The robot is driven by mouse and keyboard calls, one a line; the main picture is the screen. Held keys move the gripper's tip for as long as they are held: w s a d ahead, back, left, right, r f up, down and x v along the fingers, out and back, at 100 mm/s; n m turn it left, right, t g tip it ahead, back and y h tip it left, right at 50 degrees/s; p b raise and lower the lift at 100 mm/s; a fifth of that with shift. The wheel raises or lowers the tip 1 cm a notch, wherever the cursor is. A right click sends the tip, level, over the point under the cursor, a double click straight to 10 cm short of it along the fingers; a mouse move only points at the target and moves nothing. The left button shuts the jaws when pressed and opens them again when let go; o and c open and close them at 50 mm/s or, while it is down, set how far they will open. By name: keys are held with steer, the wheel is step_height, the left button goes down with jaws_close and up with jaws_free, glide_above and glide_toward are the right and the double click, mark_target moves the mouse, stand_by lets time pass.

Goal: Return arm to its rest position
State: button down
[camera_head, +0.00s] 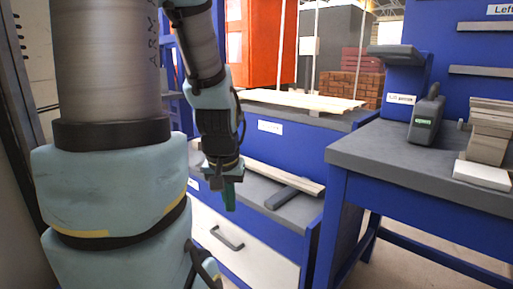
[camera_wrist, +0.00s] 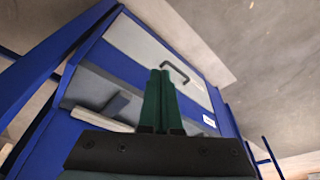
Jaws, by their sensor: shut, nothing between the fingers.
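My gripper (camera_head: 229,195) hangs downward in the head view, in front of the blue workbench with a white drawer (camera_head: 246,248). Its green fingers are together with nothing between them. They also show in the wrist view as a closed green pair (camera_wrist: 159,92), with the drawer front and its dark handle (camera_wrist: 172,70) behind them. My arm is bent, with its large links filling the left of the head view. The gripper appears apart from the bench, though the exact gap cannot be told.
A grey bar (camera_head: 294,192) and a wooden plank (camera_head: 275,174) lie on the lower bench shelf; more planks (camera_head: 300,100) lie above. A blue table (camera_head: 425,150) at right holds a grey device (camera_head: 426,117) and stacked blocks (camera_head: 489,132). Bricks (camera_head: 354,86) stand behind. Open floor shows under the table.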

step_height(320, 180, up, 26)
steer(key=s+g+p, duration=0.1)
steer(key=s+p, duration=0.1)
steer(key=p, duration=2.4)
steer(key=shift+a+f+p, duration=0.15)
steer(key=shift+a+p, duration=0.05)
steer(key=shift+p, duration=0.2)
